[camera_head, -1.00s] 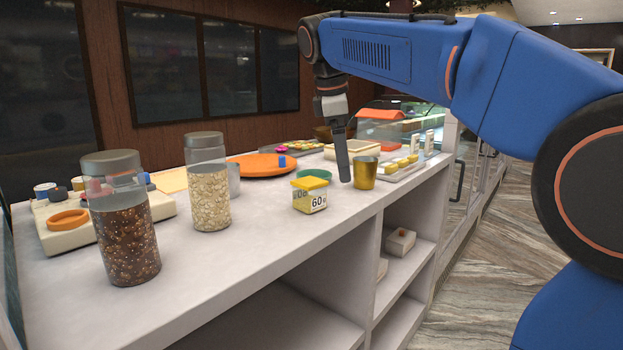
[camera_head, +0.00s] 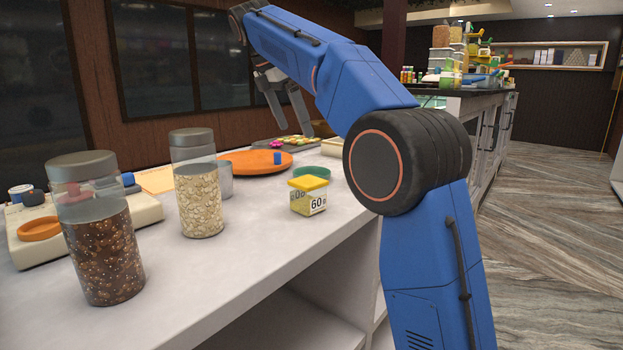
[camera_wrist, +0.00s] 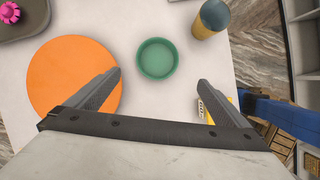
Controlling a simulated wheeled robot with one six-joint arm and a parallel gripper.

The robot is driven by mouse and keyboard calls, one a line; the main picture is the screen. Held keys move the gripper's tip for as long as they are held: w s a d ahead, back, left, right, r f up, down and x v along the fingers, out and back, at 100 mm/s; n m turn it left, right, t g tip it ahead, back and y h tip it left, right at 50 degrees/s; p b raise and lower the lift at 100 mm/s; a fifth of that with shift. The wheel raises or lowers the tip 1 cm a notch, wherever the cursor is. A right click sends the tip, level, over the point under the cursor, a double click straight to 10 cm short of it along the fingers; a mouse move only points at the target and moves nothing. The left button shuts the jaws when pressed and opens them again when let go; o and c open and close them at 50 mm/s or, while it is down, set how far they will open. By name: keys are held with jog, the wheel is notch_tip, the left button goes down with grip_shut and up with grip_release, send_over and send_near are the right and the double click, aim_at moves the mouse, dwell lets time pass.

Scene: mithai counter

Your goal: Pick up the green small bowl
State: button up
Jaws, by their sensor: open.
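The green small bowl (camera_wrist: 157,59) stands on the white counter in the wrist view, centred just beyond the gap between my fingers. In the head view the green bowl (camera_head: 311,173) shows as a low rim behind the yellow-lidded box. My gripper (camera_wrist: 158,84) is open and empty, its two fingers spread wide in the wrist view. In the head view my gripper (camera_head: 294,132) hangs above the far part of the counter, fingers apart and pointing down. Nothing is between the fingers, and the gripper looks clear of the bowl.
An orange round board (camera_wrist: 72,78) lies left of the bowl. A yellow-lidded box (camera_head: 308,196) is near the counter's front edge. Two tall jars, one of dark pieces (camera_head: 104,250) and one of pale pieces (camera_head: 199,200), stand at left.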

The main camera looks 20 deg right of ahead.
send_near(310, 168)
jog(key=s+f, duration=0.2)
jog(key=s, duration=0.1)
jog(key=s+f, duration=0.1)
jog(key=s, duration=0.1)
jog(key=shift+d+f, duration=0.15)
jog(key=shift+d, duration=0.15)
jog(key=shift+w+x, duration=0.15)
jog(key=shift+x, duration=1.1)
jog(key=shift+w+x, duration=0.1)
jog(key=shift+x, duration=1.1)
jog(key=shift+a, duration=0.1)
jog(key=c, duration=1)
